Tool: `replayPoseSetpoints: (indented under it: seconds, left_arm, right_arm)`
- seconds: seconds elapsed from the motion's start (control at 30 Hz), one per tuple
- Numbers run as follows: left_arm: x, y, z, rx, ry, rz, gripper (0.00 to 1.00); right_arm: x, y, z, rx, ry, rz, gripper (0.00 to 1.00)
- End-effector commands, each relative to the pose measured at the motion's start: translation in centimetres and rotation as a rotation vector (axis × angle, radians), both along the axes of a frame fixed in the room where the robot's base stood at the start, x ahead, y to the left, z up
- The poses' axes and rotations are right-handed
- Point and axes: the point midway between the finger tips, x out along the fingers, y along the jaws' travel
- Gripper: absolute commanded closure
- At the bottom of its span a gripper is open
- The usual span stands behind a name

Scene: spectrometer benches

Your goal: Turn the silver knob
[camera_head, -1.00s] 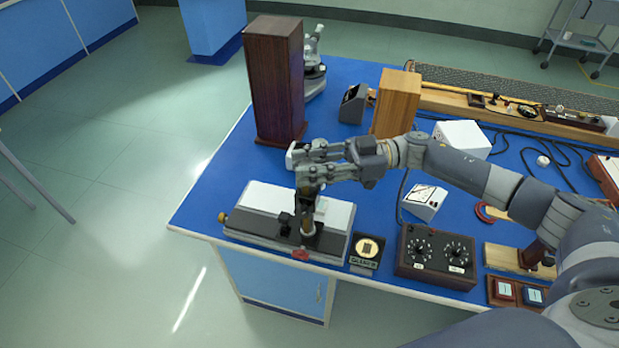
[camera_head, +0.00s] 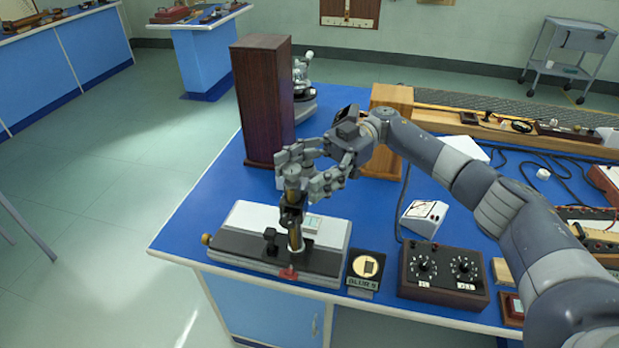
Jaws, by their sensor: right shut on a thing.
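A low white-and-black bench instrument (camera_head: 240,245) stands at the front left corner of the blue table. An upright post with a brass tube (camera_head: 295,236) rises from its front, with a red foot below. A grey, silver-looking knob (camera_head: 292,176) appears to be at the post's top, largely covered by fingers. My right gripper (camera_head: 300,176) is shut around this top from the right and behind. The exact contact is hard to see. My left gripper is not in view.
A tall dark wooden box (camera_head: 263,100) stands close behind the gripper. A lighter wooden block (camera_head: 391,97) is to its right.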

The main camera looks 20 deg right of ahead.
Motion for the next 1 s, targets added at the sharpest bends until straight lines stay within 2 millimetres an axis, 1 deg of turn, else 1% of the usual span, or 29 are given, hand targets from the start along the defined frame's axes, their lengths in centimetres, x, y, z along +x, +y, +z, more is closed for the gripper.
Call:
replayPoseSetpoints:
  seconds: [0.03,0.07,0.1,0.13,0.3,0.53,0.87,0.9,0.97,1.0]
  left_arm:
    - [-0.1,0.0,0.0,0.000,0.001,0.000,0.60]
    - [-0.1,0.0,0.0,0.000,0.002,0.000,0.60]
    - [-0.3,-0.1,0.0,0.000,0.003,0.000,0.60]
    - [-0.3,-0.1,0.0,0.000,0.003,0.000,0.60]
    - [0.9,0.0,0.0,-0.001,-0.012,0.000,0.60]
    - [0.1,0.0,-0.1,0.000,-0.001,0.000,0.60]
    - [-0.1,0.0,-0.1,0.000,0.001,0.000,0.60]
    - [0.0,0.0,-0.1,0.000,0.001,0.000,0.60]
    - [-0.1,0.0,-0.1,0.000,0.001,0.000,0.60]
    - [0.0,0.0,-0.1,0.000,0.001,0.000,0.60]
  right_arm:
    - [0.1,0.6,0.9,0.025,-0.031,0.007,0.63]
    - [0.1,0.6,0.8,0.025,-0.031,0.008,0.73]
    - [0.0,0.6,0.8,0.024,-0.029,0.009,0.86]
    - [0.0,0.6,0.7,0.023,-0.027,0.009,0.94]
    - [0.0,0.5,0.2,0.015,-0.018,0.005,0.95]
    - [-0.3,0.5,-0.2,0.009,-0.011,0.015,0.95]
    - [-0.4,0.5,-0.3,0.008,-0.008,0.019,0.95]
    - [-0.4,0.5,-0.3,0.008,-0.007,0.020,0.63]
    - [-0.4,0.5,-0.3,0.009,-0.007,0.020,0.51]
    - [-0.4,0.4,-0.3,0.009,-0.007,0.019,0.51]
